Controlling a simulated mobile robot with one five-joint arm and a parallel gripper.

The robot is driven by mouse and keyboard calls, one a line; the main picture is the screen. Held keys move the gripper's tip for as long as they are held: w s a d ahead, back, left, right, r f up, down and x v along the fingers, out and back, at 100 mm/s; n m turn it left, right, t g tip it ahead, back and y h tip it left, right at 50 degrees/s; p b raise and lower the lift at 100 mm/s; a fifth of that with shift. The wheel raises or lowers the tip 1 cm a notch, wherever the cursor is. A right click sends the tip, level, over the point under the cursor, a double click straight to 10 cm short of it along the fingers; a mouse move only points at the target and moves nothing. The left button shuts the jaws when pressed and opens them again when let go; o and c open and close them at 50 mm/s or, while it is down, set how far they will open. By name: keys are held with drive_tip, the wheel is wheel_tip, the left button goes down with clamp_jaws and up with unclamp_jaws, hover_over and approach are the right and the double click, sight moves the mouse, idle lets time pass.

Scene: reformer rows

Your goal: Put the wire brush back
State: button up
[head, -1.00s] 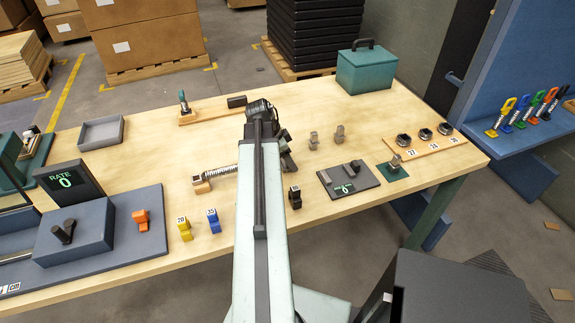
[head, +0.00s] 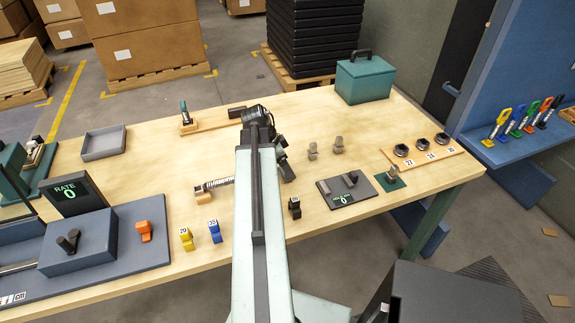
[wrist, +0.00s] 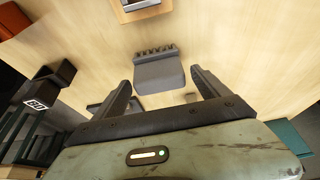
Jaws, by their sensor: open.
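In the wrist view a grey block with a row of short dark teeth along its far edge, which I take for the wire brush (wrist: 158,72), lies on the table. It is ahead of my gripper (wrist: 160,82), between the lines of the two fingers, with a gap on each side. The fingers are apart and hold nothing. In the head view my gripper (head: 285,170) is low over the middle of the table, partly behind my arm. My arm seems to hide the brush there.
A coil spring (head: 222,182) lies left of my arm. A wooden plank (head: 210,124) with a green-handled tool is behind it. A teal box (head: 364,82) stands at the back right.

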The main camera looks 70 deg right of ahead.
drive_tip(key=p+v, duration=0.7)
drive_tip(key=v, duration=0.2)
drive_tip(key=shift+a, duration=0.1)
drive_tip(key=w+a+n, duration=0.2)
drive_tip(key=w+a, duration=0.1)
drive_tip(key=w, duration=0.1)
drive_tip(key=w+a+n+t, duration=0.1)
drive_tip(key=w+a+n, duration=0.1)
drive_tip(key=w, duration=0.2)
drive_tip(key=w+a+n, duration=0.2)
drive_tip(key=w+a, duration=0.1)
drive_tip(key=w, duration=0.2)
drive_tip(key=shift+w+a+f, duration=0.1)
drive_tip(key=shift+a+f, duration=0.2)
drive_tip(key=w+a+n+t, duration=0.2)
drive_tip(key=w+a+n, duration=0.6)
drive_tip(key=w+a, duration=0.55)
drive_tip(key=w+a+n+y, duration=0.1)
drive_tip(key=w+a+n, duration=0.2)
drive_tip(key=a+n, duration=0.4)
drive_tip(key=w+a+f+n+y, duration=0.1)
drive_tip(key=a+n, duration=0.6)
drive_tip(key=a, duration=1.9)
drive_tip(key=shift+w+a+t+y, duration=0.3)
drive_tip(key=shift+w+y, duration=0.1)
drive_tip(key=shift+w, duration=0.5)
